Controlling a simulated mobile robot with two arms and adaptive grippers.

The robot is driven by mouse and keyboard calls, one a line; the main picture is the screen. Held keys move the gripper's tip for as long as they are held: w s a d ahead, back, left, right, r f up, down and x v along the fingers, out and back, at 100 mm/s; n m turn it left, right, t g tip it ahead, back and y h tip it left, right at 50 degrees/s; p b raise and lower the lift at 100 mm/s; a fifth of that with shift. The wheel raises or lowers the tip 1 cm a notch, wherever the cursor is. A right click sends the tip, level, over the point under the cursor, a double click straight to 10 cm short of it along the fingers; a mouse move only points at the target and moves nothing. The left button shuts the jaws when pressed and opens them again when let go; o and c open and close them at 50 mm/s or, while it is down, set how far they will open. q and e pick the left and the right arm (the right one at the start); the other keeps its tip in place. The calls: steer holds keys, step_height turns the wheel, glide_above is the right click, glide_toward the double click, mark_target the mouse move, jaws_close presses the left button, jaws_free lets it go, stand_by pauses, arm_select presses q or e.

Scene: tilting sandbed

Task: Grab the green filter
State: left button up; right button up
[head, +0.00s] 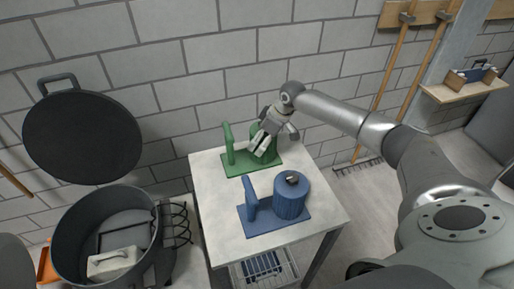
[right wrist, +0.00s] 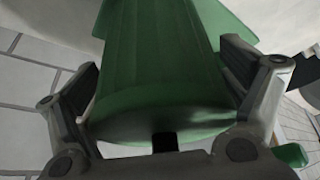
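The green filter (head: 268,133) is a ribbed cylinder on a green base plate (head: 237,164) with an upright post, at the back of the white table. My right gripper (head: 262,146) reaches down over the filter from the right and hides part of it. In the right wrist view the filter (right wrist: 160,80) fills the middle, with one finger of my right gripper (right wrist: 165,85) on each side. Both finger pads are at or very near its sides; whether they press on it cannot be told. My left gripper is not in view.
A blue ribbed cylinder (head: 291,199) stands on a blue base in front on the white table (head: 217,212). A dark drum (head: 70,240) with its round lid (head: 82,137) raised stands at left. A brick wall is behind; a shelf (head: 465,90) is at right.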

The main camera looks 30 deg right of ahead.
steer(key=c, duration=1)
steer(key=shift+r, duration=0.1)
